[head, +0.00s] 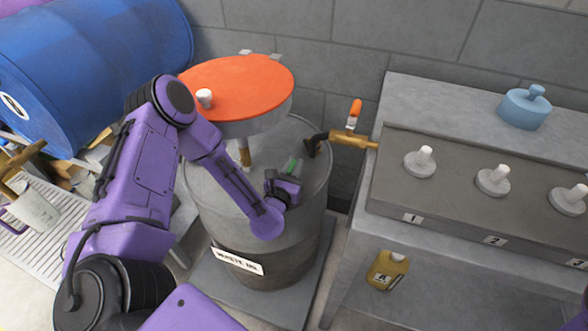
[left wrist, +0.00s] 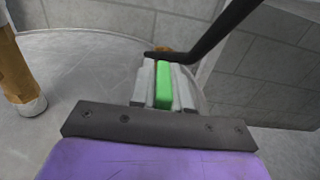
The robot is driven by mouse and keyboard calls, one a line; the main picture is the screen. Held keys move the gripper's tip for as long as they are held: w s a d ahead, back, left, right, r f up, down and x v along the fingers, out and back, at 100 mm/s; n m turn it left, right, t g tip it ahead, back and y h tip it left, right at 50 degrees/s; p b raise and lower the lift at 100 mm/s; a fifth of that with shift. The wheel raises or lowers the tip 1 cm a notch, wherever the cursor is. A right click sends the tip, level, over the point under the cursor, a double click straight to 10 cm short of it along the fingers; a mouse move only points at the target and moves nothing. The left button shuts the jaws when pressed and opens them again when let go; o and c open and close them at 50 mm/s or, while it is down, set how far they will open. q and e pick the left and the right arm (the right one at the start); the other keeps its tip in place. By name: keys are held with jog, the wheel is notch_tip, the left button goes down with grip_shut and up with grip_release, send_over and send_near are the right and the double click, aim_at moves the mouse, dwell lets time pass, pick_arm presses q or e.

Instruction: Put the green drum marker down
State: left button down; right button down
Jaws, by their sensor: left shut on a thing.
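The green drum marker (head: 291,165) is held in my left gripper (head: 289,173), which is shut on it over the top of the grey waste drum (head: 316,160). In the left wrist view the green marker (left wrist: 163,91) stands between the grey fingers, with the drum's grey top (left wrist: 85,78) behind. I cannot tell whether the marker touches the drum's top. My right gripper is not in view.
A brass tap (head: 352,141) reaches over the drum's right edge from a bench with several white-knobbed lids. A blue barrel (head: 90,65) lies at the left.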

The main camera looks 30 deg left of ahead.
pick_arm(q)
jog(key=shift+f, duration=0.35)
jog(key=c, duration=1.1)
grip_release()
jog(key=shift+r, duration=0.35)
jog(key=b+v, duration=0.1)
jog(key=v, duration=0.2)
jog(key=b+v, duration=0.1)
jog(key=v, duration=0.3)
jog(key=b+v, duration=0.1)
jog(key=v, duration=0.3)
jog(key=shift+f, duration=0.45)
jog(key=shift+s+r+b, duration=0.15)
jog(key=shift+s+b, duration=0.2)
jog(key=shift+s, duration=0.15)
